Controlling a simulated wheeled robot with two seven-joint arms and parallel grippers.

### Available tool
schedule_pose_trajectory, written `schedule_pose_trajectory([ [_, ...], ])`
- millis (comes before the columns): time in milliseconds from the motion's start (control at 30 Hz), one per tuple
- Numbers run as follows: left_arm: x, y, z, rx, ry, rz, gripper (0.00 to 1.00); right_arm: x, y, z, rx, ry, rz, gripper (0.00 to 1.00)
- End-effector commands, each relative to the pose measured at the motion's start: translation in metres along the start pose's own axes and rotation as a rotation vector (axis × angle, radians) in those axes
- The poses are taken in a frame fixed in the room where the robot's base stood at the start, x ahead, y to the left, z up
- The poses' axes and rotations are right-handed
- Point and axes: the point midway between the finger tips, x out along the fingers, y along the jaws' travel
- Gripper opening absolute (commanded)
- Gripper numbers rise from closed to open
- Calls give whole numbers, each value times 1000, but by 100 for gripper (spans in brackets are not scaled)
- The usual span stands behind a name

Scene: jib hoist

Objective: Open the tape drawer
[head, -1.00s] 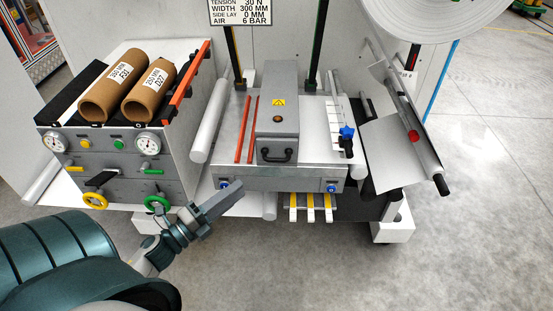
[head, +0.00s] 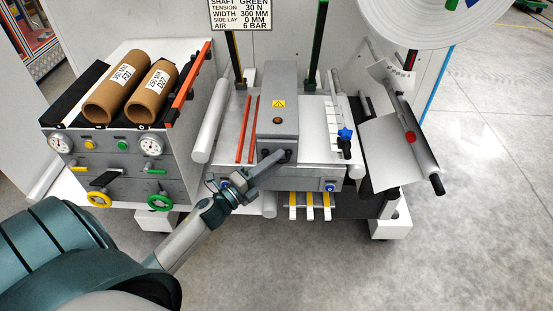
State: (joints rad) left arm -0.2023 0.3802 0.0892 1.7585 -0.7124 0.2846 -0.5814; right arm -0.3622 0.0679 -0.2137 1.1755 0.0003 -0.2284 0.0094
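A grey box (head: 277,117) with a yellow warning label stands on the metal table of the machine. Its black handle (head: 287,155) is low on its front face and partly hidden by my gripper. A grey front panel (head: 305,183) with blue round fittings lies below it. No label shows which part is the tape drawer. My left gripper (head: 272,163) reaches up from the lower left, its fingertips overlapping the left part of the handle. I cannot tell whether they touch it, or whether the fingers are apart. My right gripper is not in view.
Yellow and white strips (head: 310,206) hang below the front panel. A cabinet (head: 110,172) with gauges, valve wheels and two cardboard cores stands at left. A white web roll (head: 405,140) is at right. A blue-knobbed fitting (head: 346,138) sits on the table. The floor at right is clear.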

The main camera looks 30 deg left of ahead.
Motion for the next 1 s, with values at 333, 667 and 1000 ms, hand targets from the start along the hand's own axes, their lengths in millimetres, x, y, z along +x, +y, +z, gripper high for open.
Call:
schedule_pose_trajectory([
  [333,6,0,-1,0,1,0,29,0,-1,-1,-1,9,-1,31],
  [667,6,0,0,-1,1,-1,0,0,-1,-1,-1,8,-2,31],
  [1000,3,-1,-4,-3,1,-1,0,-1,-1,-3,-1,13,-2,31],
])
